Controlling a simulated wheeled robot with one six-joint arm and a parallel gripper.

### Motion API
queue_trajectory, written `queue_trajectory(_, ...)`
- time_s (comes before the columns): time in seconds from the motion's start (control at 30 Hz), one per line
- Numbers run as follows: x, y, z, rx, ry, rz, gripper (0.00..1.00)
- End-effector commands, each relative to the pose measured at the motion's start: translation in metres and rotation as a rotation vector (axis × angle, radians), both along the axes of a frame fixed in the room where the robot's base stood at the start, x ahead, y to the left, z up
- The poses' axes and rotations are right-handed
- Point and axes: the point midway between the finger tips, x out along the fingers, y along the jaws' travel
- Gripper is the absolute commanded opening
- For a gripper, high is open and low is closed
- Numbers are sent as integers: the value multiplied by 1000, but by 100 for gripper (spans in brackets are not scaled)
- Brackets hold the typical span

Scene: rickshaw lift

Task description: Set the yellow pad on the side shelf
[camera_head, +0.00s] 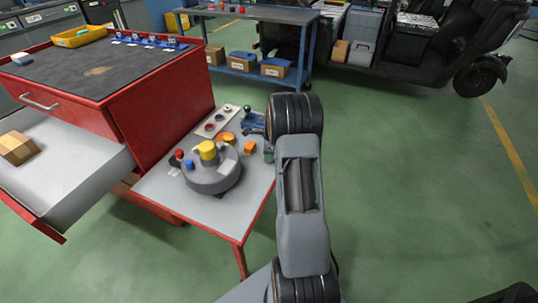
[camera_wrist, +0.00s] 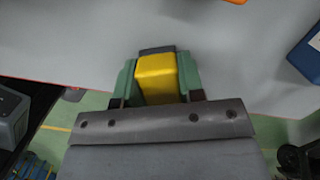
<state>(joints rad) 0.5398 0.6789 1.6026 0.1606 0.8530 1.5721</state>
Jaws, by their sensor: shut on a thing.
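The yellow pad (camera_wrist: 157,78) is between the two green fingers of my gripper (camera_wrist: 157,82) in the wrist view. My gripper is shut on it, and a dark grey strip shows at the pad's far end. In the head view my gripper (camera_head: 268,152) is mostly hidden behind my arm, at the right edge of the side shelf (camera_head: 225,217). The held pad cannot be made out there. The side shelf is a grey plate with a red rim beside the red cabinet. Its grey top also shows in the wrist view (camera_wrist: 60,40). Whether the pad touches it, I cannot tell.
A round grey stand (camera_head: 212,178) with a yellow-topped piece (camera_head: 207,150) takes up the shelf's middle. The shelf's front is bare. An open drawer (camera_head: 75,165) juts out left.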

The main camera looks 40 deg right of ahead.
Motion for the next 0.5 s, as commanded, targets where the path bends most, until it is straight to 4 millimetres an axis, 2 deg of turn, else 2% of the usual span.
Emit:
queue_trajectory(0.13,0,0,-3,1,1,0,10)
queue_trajectory(0.17,0,0,-4,1,1,0,37)
queue_trajectory(0.4,0,0,-3,1,1,0,60)
queue_trajectory(0.5,0,0,-3,1,1,0,61)
